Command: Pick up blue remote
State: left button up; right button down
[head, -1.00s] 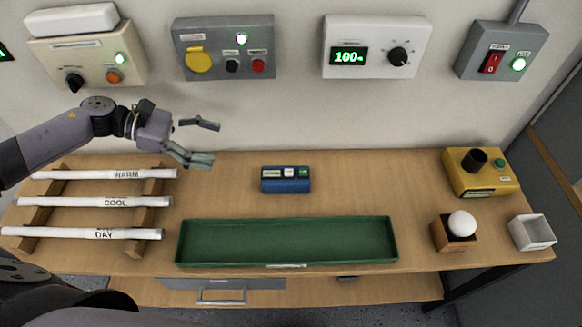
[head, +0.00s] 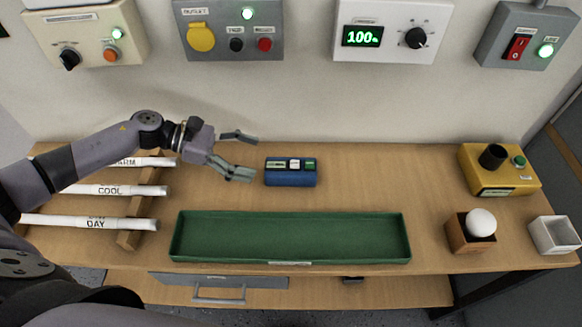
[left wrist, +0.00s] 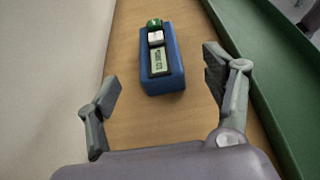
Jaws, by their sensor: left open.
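The blue remote (head: 291,179) lies on the wooden table behind the green tray, with a small display, a white button and a green button on top. It also shows in the left wrist view (left wrist: 174,80), ahead of the fingers and roughly between their lines. My left gripper (head: 240,156) is open and empty, just left of the remote and apart from it. In the left wrist view its two fingers (left wrist: 160,94) are spread wide with bare table between them. My right gripper is not seen.
The green tray (head: 290,257) lies in front of the remote. White labelled tubes (head: 110,189) rest on a wooden rack at left. A yellow box (head: 500,180), a wooden holder with a white ball (head: 481,222) and a white box (head: 554,235) stand at right. Control panels hang on the wall behind.

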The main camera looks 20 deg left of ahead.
aim_at(290, 163)
pick_arm(q)
jog(key=p+x, duration=0.1)
jog(key=x, duration=0.4)
jog(key=shift+d, duration=0.15)
jog(key=p+x, duration=0.1)
jog(key=x, duration=0.1)
jog(key=r+p+x, duration=0.1)
jog(key=x, duration=0.1)
jog(key=shift+w+d+f, duration=0.15)
jog(key=shift+w+d, duration=0.15)
jog(key=shift+d, duration=0.15)
jog(key=shift+w+d+f+p, duration=0.1)
jog(key=shift+d+f+p, duration=0.15)
jog(key=shift+p, duration=0.05)
jog(key=shift+a, duration=0.1)
jog(key=c, duration=1.4)
